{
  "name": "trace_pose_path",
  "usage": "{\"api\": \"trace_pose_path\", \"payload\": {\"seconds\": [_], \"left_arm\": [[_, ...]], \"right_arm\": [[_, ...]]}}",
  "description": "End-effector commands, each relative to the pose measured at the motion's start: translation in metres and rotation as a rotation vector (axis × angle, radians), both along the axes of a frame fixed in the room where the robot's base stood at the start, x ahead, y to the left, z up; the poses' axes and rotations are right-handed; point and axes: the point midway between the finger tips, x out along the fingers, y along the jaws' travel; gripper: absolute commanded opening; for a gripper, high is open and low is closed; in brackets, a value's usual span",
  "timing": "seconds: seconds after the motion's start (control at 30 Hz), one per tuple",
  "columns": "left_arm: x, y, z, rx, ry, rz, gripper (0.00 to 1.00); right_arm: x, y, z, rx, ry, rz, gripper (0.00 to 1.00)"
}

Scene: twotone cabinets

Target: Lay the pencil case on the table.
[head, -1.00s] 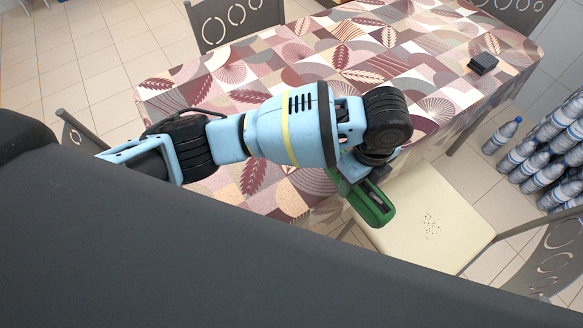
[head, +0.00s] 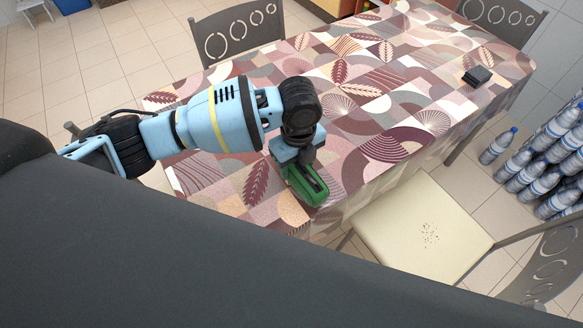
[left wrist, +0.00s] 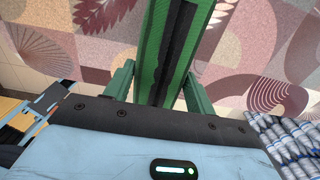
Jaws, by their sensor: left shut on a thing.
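The pencil case (head: 310,188) is green with a dark strip along its length. My left gripper (head: 298,168) is shut on it, over the near edge part of the table (head: 390,100), which has a patterned cloth. In the left wrist view the pencil case (left wrist: 168,45) runs away from me between the two green fingers (left wrist: 158,88), with the patterned cloth below. I cannot tell whether the case touches the cloth. My right gripper is not in view.
A small black object (head: 478,76) lies at the table's far right. A cream-seated chair (head: 425,222) stands at the near right side, and a grey chair (head: 238,35) at the back. Bottles (head: 545,160) are stacked on the right. Most of the tabletop is clear.

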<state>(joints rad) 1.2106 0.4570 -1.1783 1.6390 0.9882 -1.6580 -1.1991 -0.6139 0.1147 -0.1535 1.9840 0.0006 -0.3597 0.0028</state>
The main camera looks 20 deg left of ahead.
Motion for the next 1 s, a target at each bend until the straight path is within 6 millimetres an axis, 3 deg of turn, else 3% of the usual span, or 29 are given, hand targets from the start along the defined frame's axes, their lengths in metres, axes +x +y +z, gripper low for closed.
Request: {"api": "trace_pose_path", "payload": {"seconds": [0.17,0.3,0.57,0.93,0.97,1.0], "left_arm": [[0.001,0.002,0.0,-0.001,-0.001,0.001,0.28],[0.003,0.015,-0.001,0.002,-0.001,0.005,0.28],[0.003,0.014,-0.036,0.001,0.0,0.002,0.28],[0.003,0.013,-0.039,0.0,-0.001,0.001,0.28],[0.003,0.013,-0.039,0.0,-0.001,0.001,0.59],[0.003,0.014,-0.039,0.0,-0.001,0.001,0.64]], "right_arm": [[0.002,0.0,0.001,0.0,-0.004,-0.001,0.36],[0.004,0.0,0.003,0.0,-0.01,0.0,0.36],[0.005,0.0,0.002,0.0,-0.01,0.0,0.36],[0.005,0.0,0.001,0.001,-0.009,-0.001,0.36],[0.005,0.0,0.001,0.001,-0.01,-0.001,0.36],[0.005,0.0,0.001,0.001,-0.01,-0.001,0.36]]}}
